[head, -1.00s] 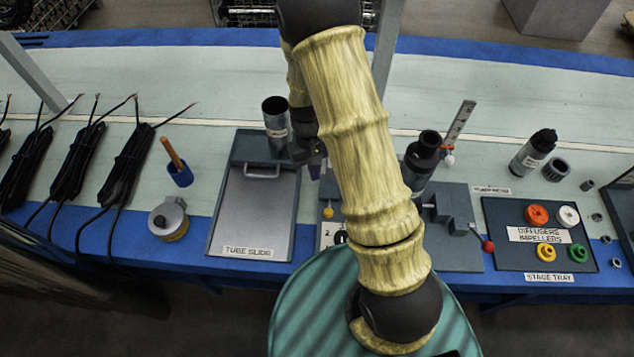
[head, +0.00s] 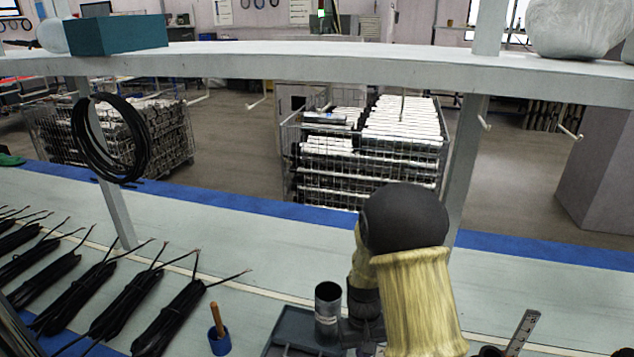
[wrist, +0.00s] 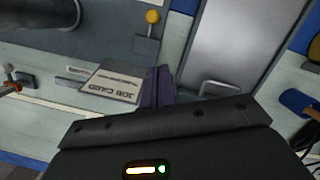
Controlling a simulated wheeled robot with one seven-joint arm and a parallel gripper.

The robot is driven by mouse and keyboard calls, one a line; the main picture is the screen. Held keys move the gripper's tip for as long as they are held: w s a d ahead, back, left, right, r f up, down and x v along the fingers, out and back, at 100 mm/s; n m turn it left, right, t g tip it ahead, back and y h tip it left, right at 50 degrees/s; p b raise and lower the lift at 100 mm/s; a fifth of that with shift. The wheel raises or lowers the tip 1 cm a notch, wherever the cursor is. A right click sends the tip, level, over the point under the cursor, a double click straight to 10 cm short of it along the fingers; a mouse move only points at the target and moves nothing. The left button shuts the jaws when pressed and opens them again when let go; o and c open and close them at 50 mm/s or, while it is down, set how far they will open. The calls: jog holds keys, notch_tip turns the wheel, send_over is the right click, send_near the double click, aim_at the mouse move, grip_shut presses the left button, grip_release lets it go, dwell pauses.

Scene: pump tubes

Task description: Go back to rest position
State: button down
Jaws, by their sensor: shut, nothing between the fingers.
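My gripper (wrist: 160,88) shows in the wrist view with its narrow dark fingers together and nothing between them. It hangs above the bench, between a printed job card (wrist: 112,84) and a grey metal slide plate (wrist: 236,45) with a handle. In the head view my arm rises from the bottom edge and bends down at a dark joint. The fingers cannot be made out there. A dark open cylinder (head: 327,318) stands just left of my wrist in that view.
A shelf (head: 330,66) spans above the bench on posts. It carries a teal box (head: 118,36), and a black cable coil (head: 110,140) hangs below. Cable bundles (head: 125,303) and a blue cup (head: 220,343) lie left. Wire cages (head: 370,150) stand behind.

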jog(key=s+d+r+m+t+p, duration=0.1)
jog(key=s+r+p, duration=0.4)
jog(key=r, duration=0.7)
jog(key=s+d+r+t+p, duration=0.2)
jog(key=s+r+p, duration=0.3)
jog(key=r, duration=0.7)
jog(key=shift+s+r+m+t, duration=0.2)
jog(key=shift+m+t, duration=0.2)
jog(key=shift+t, duration=0.4)
jog(key=shift+f, duration=0.1)
